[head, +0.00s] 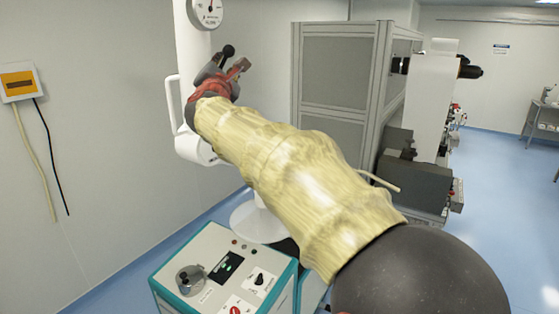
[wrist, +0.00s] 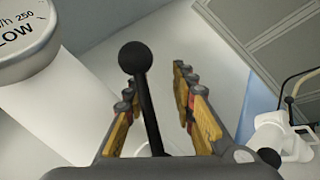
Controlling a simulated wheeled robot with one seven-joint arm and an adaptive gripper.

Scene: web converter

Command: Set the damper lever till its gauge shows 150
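The damper lever, a dark rod with a black ball knob, stands in front of the white pipe; its knob (head: 228,51) shows in the head view. In the wrist view the lever (wrist: 148,105) rises between my two fingers, with its ball at their tips. My gripper (head: 225,68) (wrist: 155,80) is open around the lever, with a clear gap on the right side and a smaller one on the left. The round gauge (head: 208,12) is above the gripper; its needle is too small to read. In the wrist view only the gauge's edge (wrist: 30,45) shows, with "250" and "LOW" legible.
The white pipe (head: 194,45) with a side handle (head: 172,103) stands behind my gripper. A teal-edged control box (head: 215,240) is below my arm. A grey cabinet (head: 335,80) stands to the right. A yellow wall box (head: 20,82) with hanging cables is at left.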

